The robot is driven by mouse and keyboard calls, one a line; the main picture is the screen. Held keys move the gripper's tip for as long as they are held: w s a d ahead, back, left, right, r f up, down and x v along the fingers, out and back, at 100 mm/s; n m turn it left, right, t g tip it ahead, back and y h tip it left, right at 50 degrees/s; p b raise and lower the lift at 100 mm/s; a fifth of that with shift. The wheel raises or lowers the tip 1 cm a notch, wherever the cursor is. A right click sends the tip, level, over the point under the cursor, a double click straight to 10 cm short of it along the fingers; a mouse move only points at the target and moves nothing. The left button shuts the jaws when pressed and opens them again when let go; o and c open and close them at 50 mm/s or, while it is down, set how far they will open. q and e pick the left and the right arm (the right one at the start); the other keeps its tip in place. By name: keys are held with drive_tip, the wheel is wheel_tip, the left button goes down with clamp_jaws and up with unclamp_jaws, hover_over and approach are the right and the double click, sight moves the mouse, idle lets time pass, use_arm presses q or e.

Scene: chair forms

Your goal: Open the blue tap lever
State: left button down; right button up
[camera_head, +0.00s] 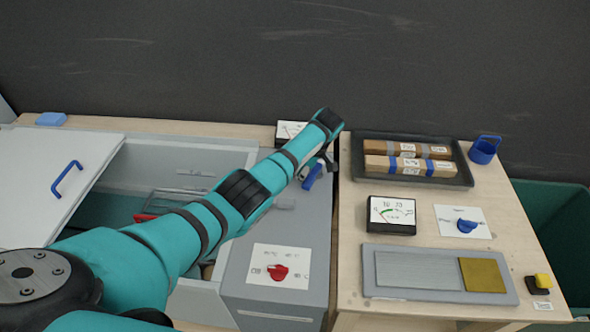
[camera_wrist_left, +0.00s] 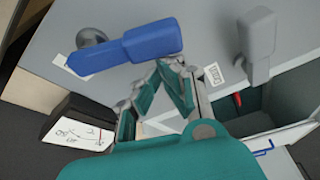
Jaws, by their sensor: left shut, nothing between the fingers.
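The blue tap lever (camera_head: 313,176) is on the grey cabinet top, beside the end of my left arm. In the left wrist view the blue lever (camera_wrist_left: 125,50) lies across the top left, with a round grey fitting near its far end. My left gripper (camera_wrist_left: 170,64) is shut and empty, its fingertips close to the lever's thick end. I cannot tell whether they touch it. In the head view the left gripper (camera_head: 328,161) is mostly hidden behind the wrist. My right gripper is in neither view.
A grey lever (camera_wrist_left: 257,35) stands near the blue one. A gauge (camera_head: 290,131) sits behind my wrist. The wooden table at right holds a tray (camera_head: 461,180), another gauge (camera_head: 391,215) and a blue knob (camera_head: 467,226).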

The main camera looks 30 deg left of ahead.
use_arm(q)
drive_tip(key=d+n, duration=0.1)
drive_tip(key=n+g, duration=0.1)
drive_tip(key=shift+s+d+n, duration=0.25)
drive_tip(key=shift+d+n, duration=0.15)
drive_tip(key=shift+s+d, duration=0.1)
drive_tip(key=shift+d, duration=0.3)
